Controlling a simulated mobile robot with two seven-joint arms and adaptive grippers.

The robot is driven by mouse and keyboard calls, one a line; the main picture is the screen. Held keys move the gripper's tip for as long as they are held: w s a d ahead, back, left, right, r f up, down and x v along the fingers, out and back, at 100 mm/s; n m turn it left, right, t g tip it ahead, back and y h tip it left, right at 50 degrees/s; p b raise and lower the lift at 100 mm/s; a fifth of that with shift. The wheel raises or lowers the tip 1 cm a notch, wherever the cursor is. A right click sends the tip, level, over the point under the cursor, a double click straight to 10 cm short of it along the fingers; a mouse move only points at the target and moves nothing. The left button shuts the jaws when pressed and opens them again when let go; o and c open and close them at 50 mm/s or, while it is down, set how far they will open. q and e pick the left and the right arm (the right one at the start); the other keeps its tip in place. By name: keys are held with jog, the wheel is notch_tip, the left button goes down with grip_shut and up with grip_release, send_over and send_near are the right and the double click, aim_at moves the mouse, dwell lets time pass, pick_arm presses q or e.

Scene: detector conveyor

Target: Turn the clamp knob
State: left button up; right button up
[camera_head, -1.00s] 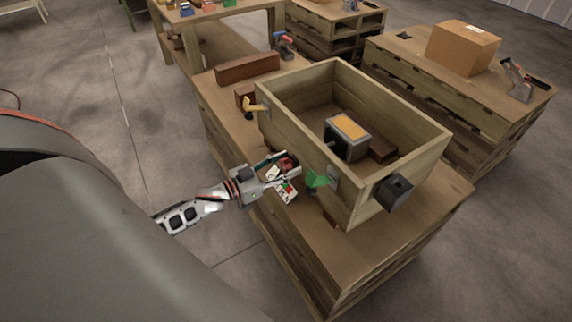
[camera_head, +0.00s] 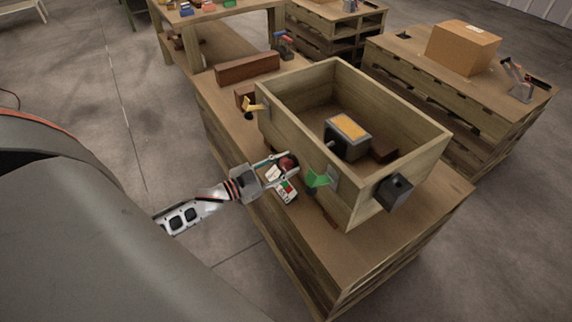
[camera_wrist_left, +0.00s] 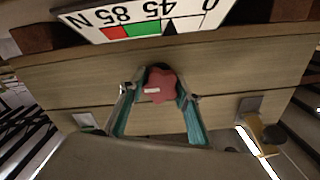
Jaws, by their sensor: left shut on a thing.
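The clamp knob is a dark red, star-shaped knob (camera_head: 287,162) on the near long side of a wooden box (camera_head: 305,142). It also shows in the left wrist view (camera_wrist_left: 160,86), with a small pale mark on its face. My left gripper (camera_head: 284,166) is shut on the knob, one finger on each side. In the left wrist view the teal fingers (camera_wrist_left: 160,97) flank it. A white scale plate (camera_head: 284,190) with red and green fields and a black pointer lies beside the knob. The plate shows upside down in the left wrist view (camera_wrist_left: 145,20), reading 0, 45, 85, N. My right gripper is not in view.
A green lever (camera_head: 318,179) and a yellow lever (camera_head: 253,105) sit on the same box side. A dark block (camera_head: 394,190) juts from the box's right end. A device with an orange top (camera_head: 348,128) stands inside. The bench's front right corner (camera_head: 400,235) is clear.

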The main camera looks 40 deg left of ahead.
pick_arm(q)
jog(key=shift+m, duration=0.8)
jog(key=o, duration=1.1)
jog(key=v, duration=1.2)
jog(key=shift+f, duration=0.1)
